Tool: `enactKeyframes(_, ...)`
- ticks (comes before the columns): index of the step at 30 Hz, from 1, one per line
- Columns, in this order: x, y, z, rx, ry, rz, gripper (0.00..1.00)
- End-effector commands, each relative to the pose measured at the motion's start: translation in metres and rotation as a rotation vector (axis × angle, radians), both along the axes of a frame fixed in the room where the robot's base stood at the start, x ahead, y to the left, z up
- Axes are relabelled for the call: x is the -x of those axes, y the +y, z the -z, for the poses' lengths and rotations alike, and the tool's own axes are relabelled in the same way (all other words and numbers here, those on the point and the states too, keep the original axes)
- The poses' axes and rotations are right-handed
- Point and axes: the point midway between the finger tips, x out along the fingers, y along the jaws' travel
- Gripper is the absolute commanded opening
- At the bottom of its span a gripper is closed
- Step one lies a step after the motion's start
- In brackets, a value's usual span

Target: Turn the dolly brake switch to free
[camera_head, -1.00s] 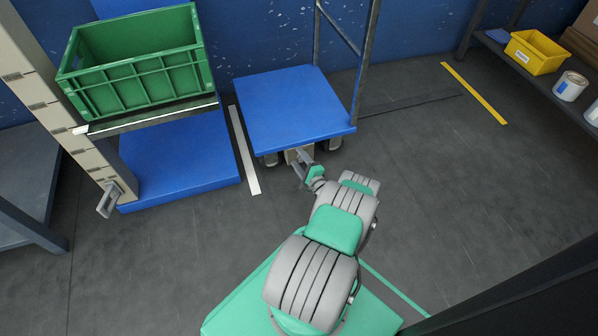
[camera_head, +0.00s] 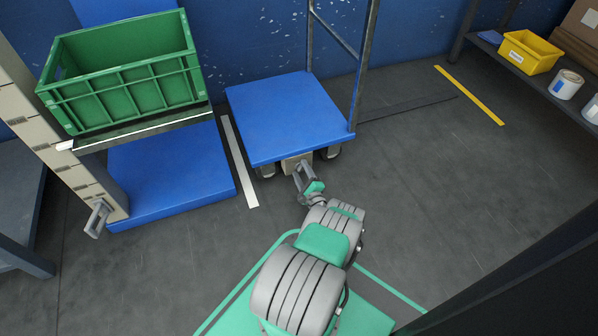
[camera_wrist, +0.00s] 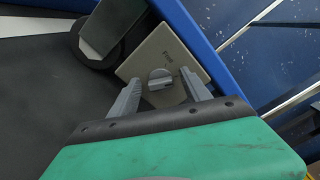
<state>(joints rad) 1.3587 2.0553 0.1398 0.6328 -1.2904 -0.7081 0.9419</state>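The blue dolly (camera_head: 285,115) stands on the floor with a beige brake plate (camera_head: 291,165) under its near edge. In the wrist view the plate (camera_wrist: 177,50) bears a small label that seems to read "Free" and a round grey switch knob (camera_wrist: 160,79) with a raised bar. The bar lies roughly level in the wrist picture; which setting it marks I cannot tell. My gripper (camera_wrist: 160,92) is open, one finger on each side of the knob in the picture. The fingers look apart from the knob. In the head view my gripper (camera_head: 305,176) is just in front of the plate.
A dark caster (camera_wrist: 97,45) is left of the plate. A green crate (camera_head: 125,90) sits on a lift at left, above a blue base (camera_head: 170,175). A shelf with a yellow bin (camera_head: 530,52) is at right. The floor between is clear.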

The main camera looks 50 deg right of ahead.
Motion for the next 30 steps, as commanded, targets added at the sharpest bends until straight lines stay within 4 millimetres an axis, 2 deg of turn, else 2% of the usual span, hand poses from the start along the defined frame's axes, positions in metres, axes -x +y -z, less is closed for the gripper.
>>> enactKeyframes(2,0.0003,-0.0001,0.0002,0.000,0.000,0.000,0.49)
enactKeyframes(20,-0.0023,0.0022,-0.0001,0.000,0.000,-0.006,0.00)
enactKeyframes(30,-0.0033,0.0033,-0.0001,0.018,0.011,-0.008,0.00)
